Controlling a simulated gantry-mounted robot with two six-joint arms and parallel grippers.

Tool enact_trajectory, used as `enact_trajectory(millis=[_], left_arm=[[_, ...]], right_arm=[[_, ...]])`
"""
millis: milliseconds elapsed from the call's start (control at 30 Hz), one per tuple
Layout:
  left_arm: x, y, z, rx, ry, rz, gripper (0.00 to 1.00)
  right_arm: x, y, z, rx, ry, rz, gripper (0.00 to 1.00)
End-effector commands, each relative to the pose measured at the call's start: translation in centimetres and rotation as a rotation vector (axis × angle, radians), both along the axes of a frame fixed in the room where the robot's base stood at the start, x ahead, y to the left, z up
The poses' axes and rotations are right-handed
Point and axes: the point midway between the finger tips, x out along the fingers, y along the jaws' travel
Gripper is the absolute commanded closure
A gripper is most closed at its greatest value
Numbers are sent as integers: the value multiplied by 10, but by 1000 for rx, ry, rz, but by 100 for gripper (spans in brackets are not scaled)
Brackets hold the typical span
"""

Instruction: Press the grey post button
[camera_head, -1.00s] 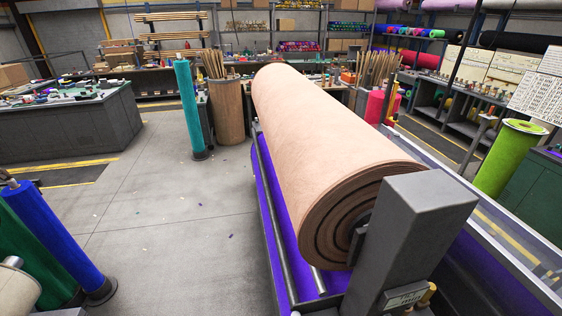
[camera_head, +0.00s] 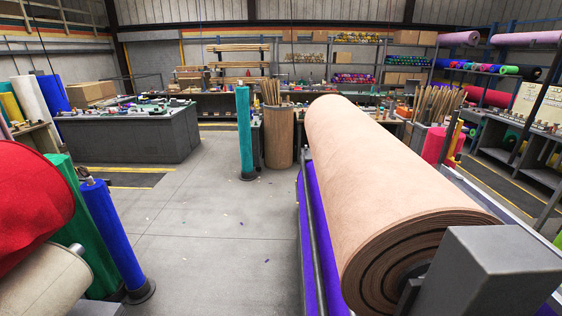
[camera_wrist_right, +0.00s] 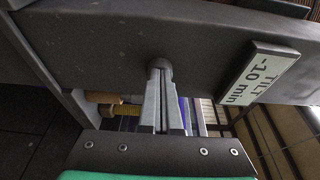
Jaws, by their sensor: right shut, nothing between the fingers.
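A round dark grey button (camera_wrist_right: 159,63) sits on a dark grey panel (camera_wrist_right: 100,40) in the right wrist view. My right gripper (camera_wrist_right: 164,76) is shut and empty, with its fingertips right at the button, overlapping its lower edge. I cannot tell whether they touch it or how far it is pressed. In the head view a grey post (camera_head: 490,272) stands at the lower right, at the near end of a big peach felt roll (camera_head: 390,190). Neither gripper shows in the head view.
The peach roll lies over a purple sheet (camera_head: 315,235). A teal roll (camera_head: 245,135) and a wooden barrel (camera_head: 279,138) stand beyond. Blue (camera_head: 112,235), green and red (camera_head: 30,205) rolls crowd the left side.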

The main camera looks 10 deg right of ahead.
Motion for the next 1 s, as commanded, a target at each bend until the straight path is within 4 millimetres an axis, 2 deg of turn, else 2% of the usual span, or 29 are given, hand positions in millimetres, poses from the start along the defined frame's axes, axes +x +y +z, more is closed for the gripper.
enact_trajectory(millis=[400, 833, 1000], left_arm=[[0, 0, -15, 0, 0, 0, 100], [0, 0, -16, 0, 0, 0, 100], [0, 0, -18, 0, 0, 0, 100]], right_arm=[[-47, 9, -2, -1, 0, -2, 100], [-54, 11, 0, 0, 1, 0, 100], [-75, 22, -2, 2, 4, 0, 100]])
